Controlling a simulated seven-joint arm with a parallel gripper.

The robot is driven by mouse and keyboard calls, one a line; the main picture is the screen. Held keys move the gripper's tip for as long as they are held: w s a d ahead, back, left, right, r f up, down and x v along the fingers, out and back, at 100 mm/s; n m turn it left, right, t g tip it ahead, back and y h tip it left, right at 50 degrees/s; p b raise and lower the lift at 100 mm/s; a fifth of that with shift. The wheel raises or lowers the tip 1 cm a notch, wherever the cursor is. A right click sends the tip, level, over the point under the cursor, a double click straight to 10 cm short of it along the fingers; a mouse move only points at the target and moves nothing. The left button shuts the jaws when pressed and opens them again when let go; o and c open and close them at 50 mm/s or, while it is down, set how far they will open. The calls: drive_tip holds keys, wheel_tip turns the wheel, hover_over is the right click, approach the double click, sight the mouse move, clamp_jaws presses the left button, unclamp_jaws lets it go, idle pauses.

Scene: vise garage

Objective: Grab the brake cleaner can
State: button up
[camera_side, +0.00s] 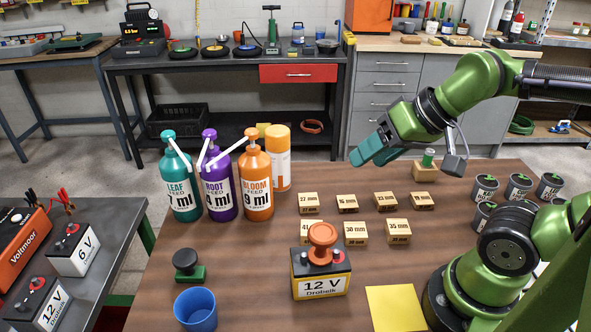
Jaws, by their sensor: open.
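A tall can with an orange top and an orange-and-white body (280,165) stands upright on the brown table, right of and slightly behind the orange BLOOM bottle (256,185). The bottle hides its lower left side, and I cannot read a brake cleaner label on it. No other can like it shows on the table. My gripper (362,153) is in the air to the right of the can, clear of it. Its teal fingers point left and down. It is open, with nothing seen between the fingers.
Wooden blocks (347,203), a 12 V battery (320,283), a blue cup (195,310) and a yellow sheet (395,308) occupy the table. Dark cups (518,187) stand right.

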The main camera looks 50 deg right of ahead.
drive_tip(key=shift+o, duration=0.3)
drive_tip(key=o, duration=0.8)
drive_tip(key=shift+o, duration=0.2)
drive_tip(key=m+g, duration=0.3)
drive_tip(key=m, duration=2.5)
approach(286, 131)
drive_tip(key=x, duration=0.7)
drive_tip(key=shift+w+a+f, duration=0.15)
drive_tip(key=shift+f, duration=0.25)
drive_tip(key=shift+w+x, duration=0.15)
drive_tip(key=shift+x, duration=1.35)
drive_tip(key=shift+w+x, duration=0.1)
drive_tip(key=shift+x, duration=1.4)
